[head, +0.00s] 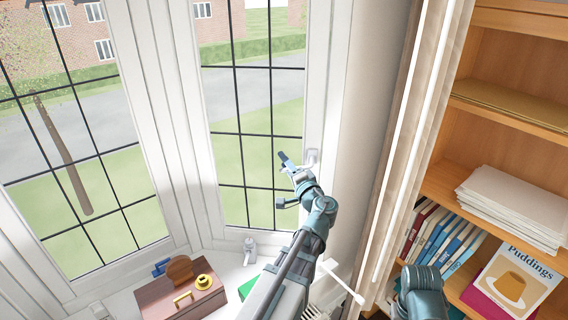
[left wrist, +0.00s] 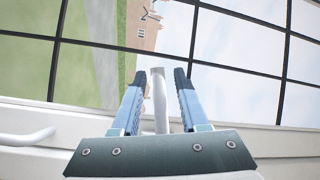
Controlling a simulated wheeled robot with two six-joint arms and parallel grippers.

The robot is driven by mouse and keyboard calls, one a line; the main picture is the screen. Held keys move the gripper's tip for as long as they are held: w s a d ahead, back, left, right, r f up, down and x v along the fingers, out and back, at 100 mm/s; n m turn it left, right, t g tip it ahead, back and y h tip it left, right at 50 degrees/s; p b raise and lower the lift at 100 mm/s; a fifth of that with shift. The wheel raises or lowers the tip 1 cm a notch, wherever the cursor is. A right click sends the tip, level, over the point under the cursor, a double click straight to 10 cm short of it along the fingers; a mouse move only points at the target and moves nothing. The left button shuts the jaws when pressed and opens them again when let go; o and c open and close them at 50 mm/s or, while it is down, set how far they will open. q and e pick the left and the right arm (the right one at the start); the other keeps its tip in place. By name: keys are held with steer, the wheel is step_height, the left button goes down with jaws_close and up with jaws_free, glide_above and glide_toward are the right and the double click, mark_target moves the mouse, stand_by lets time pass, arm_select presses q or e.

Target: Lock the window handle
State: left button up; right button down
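The window handle (head: 313,157) is a small pale fitting on the white frame at the right edge of the right-hand window pane. My left gripper (head: 283,180) is at the handle, in front of the leaded glass. In the left wrist view, a pale grey bar (left wrist: 160,100), which looks like the handle's lever, stands between the two blue fingers of my left gripper (left wrist: 159,85). Gaps show on both sides of the bar, so the fingers are open around it. Part of the handle is hidden by the gripper in the head view.
A second fitting (head: 249,248) sits low on the window frame. A brown box (head: 178,298) with yellow items stands on the sill. A curtain (head: 408,140) and a wooden bookshelf (head: 515,120) are at the right. A white curved bar (left wrist: 27,138) shows in the wrist view.

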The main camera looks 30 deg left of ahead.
arm_select(q)
jaws_close()
stand_by(1.2)
